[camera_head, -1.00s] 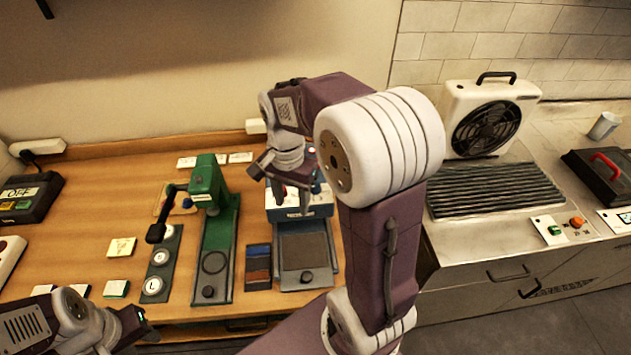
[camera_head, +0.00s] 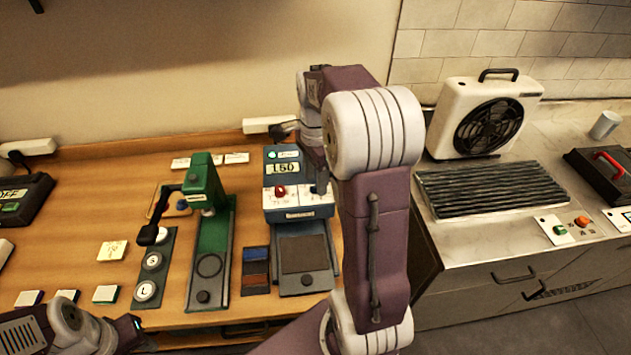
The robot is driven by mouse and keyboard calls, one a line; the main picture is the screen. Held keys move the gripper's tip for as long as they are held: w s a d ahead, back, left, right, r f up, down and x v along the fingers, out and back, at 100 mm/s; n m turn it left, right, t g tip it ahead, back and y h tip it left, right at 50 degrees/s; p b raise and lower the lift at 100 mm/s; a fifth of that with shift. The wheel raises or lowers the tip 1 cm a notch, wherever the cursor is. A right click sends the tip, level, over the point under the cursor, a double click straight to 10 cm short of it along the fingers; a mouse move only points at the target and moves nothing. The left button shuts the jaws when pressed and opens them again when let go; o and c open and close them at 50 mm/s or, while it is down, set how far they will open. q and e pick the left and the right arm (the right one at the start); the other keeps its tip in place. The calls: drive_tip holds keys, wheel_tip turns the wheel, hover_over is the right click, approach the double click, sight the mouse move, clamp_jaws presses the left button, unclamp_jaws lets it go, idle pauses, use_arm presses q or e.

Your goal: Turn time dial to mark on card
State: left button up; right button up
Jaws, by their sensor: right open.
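The press machine (camera_head: 296,213) is a blue and white box with a small display reading about 150 and a green light above it. A red knob (camera_head: 280,191) shows on the left of its front. A dark blue dial (camera_head: 313,190) is on the right, partly covered by my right gripper (camera_head: 320,183). The gripper is open and points down at that dial; I cannot tell whether it touches it. Small white cards (camera_head: 237,158) lie at the back, their marks too small to read. My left gripper (camera_head: 135,330) is low at the left edge, its jaws unclear.
A green press (camera_head: 207,185) with a black-handled lever stands left of the machine. Round stamps (camera_head: 151,261) and a swatch strip (camera_head: 256,268) lie nearby. Wood is bare around the note card (camera_head: 112,251).

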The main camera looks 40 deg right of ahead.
drive_tip(key=shift+a+f, duration=0.1)
drive_tip(key=shift+f, duration=0.4)
clamp_jaws()
